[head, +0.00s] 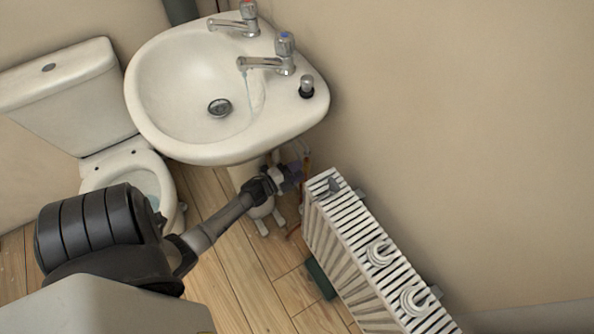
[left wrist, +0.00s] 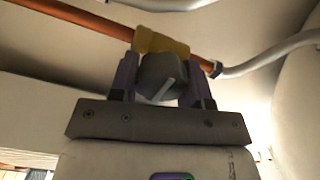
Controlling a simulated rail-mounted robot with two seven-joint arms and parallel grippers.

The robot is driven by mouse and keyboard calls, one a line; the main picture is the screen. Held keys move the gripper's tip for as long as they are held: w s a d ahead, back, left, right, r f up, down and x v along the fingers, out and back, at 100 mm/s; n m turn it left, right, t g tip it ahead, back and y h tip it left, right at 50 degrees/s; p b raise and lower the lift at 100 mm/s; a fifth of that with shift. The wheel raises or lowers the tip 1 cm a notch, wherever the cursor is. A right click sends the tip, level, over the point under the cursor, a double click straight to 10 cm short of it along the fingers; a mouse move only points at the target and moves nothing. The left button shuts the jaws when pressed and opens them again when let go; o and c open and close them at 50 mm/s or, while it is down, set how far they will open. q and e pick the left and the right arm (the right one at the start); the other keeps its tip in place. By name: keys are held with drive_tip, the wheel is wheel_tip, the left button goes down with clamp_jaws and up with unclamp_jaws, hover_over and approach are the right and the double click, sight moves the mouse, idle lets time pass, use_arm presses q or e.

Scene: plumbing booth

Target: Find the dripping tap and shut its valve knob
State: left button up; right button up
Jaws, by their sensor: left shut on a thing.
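A white basin (head: 180,90) carries two chrome taps. The blue-marked tap (head: 268,62) has a clear streak of water (head: 254,92) below its spout. The red-marked tap (head: 236,22) shows no water that I can make out. My left gripper (head: 291,176) reaches under the basin's right side. In the left wrist view, my left gripper (left wrist: 162,82) is shut on a dark grey valve knob (left wrist: 160,72) with a white line, one finger on each side. Behind the knob is a brass valve body (left wrist: 160,42). My right gripper is not in view.
A copper pipe (left wrist: 80,20) and a grey hose (left wrist: 265,56) meet the valve. A white radiator (head: 350,225) stands close right of my gripper. A toilet (head: 125,165) stands left of the basin. Wooden floor (head: 240,270) shows between them.

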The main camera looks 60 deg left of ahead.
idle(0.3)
use_arm(q)
drive_tip(key=o, duration=0.9)
